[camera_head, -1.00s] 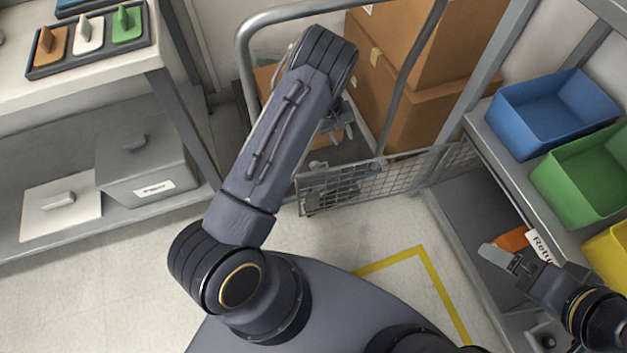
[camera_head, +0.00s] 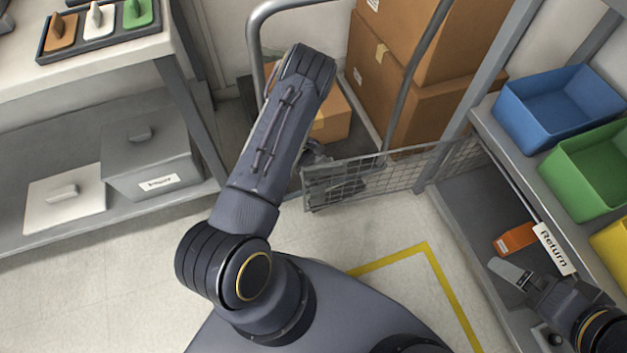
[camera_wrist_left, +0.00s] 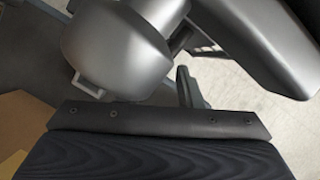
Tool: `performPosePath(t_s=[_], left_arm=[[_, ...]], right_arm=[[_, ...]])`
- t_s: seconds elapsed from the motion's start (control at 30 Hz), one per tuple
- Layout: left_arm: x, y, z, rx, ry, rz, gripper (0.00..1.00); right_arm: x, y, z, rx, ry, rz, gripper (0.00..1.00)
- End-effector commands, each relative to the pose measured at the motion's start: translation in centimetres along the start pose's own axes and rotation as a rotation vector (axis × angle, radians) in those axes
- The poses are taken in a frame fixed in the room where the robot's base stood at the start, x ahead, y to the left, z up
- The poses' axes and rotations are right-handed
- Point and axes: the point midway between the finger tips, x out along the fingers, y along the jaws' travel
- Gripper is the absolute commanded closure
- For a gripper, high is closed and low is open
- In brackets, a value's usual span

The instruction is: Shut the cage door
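The cage door appears to be the low grey wire-mesh panel (camera_head: 405,172) in the head view. It stands upright across the front of the cart, its right end near the shelf post. My left arm reaches over the floor to the panel's left end. My left gripper (camera_head: 318,158) is behind and beside that end, partly hidden by my forearm; I cannot tell whether it touches the mesh. The left wrist view shows mostly grey parts of my arm and a dark finger-like part (camera_wrist_left: 187,88), with no clear mesh. My right gripper (camera_head: 514,275) is by the lower right shelf, its opening unclear.
Cardboard boxes (camera_head: 430,110) are stacked on the cart behind the mesh. Blue (camera_head: 555,110) and green bins (camera_head: 590,170) stand on the right shelf, above an orange box (camera_head: 516,239) and a Return label (camera_head: 553,250). A workbench is at left. Floor before the mesh is clear.

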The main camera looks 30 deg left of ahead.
Motion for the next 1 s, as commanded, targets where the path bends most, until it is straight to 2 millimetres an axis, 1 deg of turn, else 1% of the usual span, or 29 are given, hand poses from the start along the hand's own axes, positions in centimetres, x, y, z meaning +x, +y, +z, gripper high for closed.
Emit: performPosePath(t_s=[0.03, 0.1, 0.2, 0.3, 0.53, 0.7, 0.8, 1.0], left_arm=[[1.1, 0.0, -0.1, 0.001, 0.0, -0.002, 0.67], [1.9, 0.0, -0.1, 0.001, 0.0, -0.002, 0.67], [2.5, 0.0, -0.1, 0.001, 0.0, -0.001, 0.67], [2.8, 0.0, 0.0, 0.001, 0.001, 0.0, 0.67], [2.8, 0.0, 0.0, 0.002, 0.001, 0.0, 0.67], [2.8, 0.0, 0.0, 0.002, 0.001, 0.0, 0.9], [2.8, 0.0, 0.0, 0.002, 0.001, 0.0, 1.0], [2.8, 0.0, 0.0, 0.002, 0.001, 0.0, 1.0]], right_arm=[[0.4, 0.2, 0.2, 0.0, 0.0, 0.0, 0.0], [0.6, 0.3, 0.3, 0.0, 0.0, 0.0, 0.0], [0.8, 0.3, 0.4, 0.0, 0.0, 0.0, 0.0], [0.8, 0.4, 0.4, 0.0, 0.0, 0.0, 0.0], [0.8, 0.3, 0.4, 0.0, 0.0, 0.0, 0.0], [0.8, 0.3, 0.4, 0.0, 0.0, 0.0, 0.0], [0.8, 0.3, 0.4, 0.0, 0.0, 0.0, 0.0], [0.8, 0.3, 0.4, 0.0, 0.0, 0.0, 0.0]])
